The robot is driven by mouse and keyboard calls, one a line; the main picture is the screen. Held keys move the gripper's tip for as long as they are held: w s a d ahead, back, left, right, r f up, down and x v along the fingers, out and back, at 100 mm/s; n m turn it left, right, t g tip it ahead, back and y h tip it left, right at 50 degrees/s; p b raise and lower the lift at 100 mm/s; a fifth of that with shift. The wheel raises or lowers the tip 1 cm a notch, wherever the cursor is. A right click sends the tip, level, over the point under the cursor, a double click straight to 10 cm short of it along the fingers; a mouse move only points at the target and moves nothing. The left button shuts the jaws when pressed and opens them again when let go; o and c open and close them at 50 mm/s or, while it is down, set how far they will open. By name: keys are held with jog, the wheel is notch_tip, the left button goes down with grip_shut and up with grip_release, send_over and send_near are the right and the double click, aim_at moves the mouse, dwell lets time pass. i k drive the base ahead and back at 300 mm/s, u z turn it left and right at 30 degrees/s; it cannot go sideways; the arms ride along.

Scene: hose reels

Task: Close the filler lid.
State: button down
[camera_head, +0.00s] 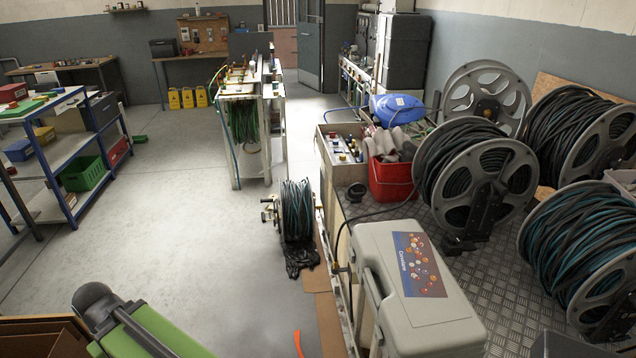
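I cannot make out a filler lid for certain. A blue rounded cover (397,108) with a white label sits tilted at the back of the checker-plate deck, behind a red bucket (390,178). I cannot tell whether it is hinged to anything. A large grey case (415,285) with a dark picture label lies at the front of the deck, and its top looks shut. My gripper is not visible in this view.
Several hose reels (475,175) crowd the deck on the right. A small reel (296,210) stands on the floor beside it. A blue shelf rack (75,160) is at left. A green and black object (140,330) is at lower left. Floor between is clear.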

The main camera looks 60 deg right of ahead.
aim_at(356, 189)
jog(key=i, duration=1.1)
jog(key=z, duration=1.7)
jog(key=i, duration=1.65)
